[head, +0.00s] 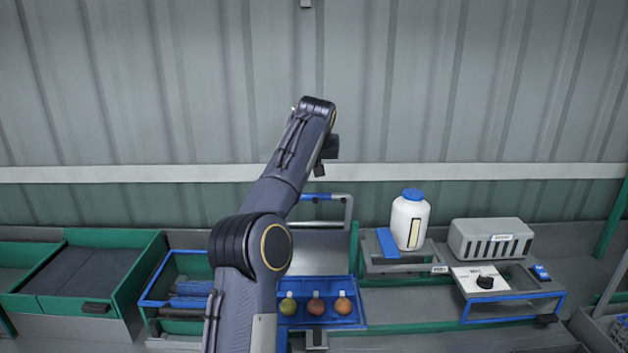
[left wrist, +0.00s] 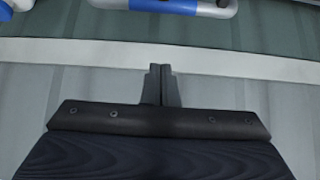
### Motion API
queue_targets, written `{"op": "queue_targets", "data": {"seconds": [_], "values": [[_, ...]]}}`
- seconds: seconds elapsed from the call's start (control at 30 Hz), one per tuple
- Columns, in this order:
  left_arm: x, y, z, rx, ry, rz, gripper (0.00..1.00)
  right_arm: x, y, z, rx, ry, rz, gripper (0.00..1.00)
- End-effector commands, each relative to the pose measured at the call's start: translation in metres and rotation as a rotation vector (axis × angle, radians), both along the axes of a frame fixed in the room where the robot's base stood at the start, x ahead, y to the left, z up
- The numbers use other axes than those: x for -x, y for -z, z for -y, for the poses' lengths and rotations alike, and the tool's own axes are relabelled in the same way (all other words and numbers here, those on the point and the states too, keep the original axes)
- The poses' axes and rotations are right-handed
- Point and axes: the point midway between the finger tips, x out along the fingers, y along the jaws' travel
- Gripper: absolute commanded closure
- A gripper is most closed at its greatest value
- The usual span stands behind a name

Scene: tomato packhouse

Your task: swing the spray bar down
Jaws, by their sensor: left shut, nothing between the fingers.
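The spray bar (head: 328,197) is a grey tubular frame with a blue sleeve on its top left. It stands raised behind the blue tray in the head view, its left part hidden by my arm. A blue and grey bar, which looks like the spray bar (left wrist: 180,5), crosses the top edge of the left wrist view. My left gripper (left wrist: 160,70) is shut and empty, its fingers apart from the bar. In the head view my left arm's wrist is high in front of the wall, and its fingers cannot be made out. My right gripper is not in view.
A blue tray (head: 358,325) holds three fruits (head: 316,306). A white bottle (head: 409,222) with a blue cap, a grey vented box (head: 490,239) and a dial panel (head: 470,284) stand to the right. Green-framed bins (head: 140,272) are at left. The corrugated wall (head: 450,80) closes the back.

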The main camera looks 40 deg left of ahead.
Motion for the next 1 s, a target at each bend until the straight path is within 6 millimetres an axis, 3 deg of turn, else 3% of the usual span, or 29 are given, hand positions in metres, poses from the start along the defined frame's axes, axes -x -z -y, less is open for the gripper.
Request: {"op": "queue_targets", "data": {"seconds": [0.53, 1.0], "values": [[-0.007, 0.005, -0.008, -0.006, -0.017, 0.003, 1.00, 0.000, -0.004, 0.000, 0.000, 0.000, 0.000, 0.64], [-0.049, 0.062, -0.043, -0.004, -0.018, 0.002, 1.00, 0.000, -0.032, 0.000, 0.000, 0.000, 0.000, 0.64]]}}
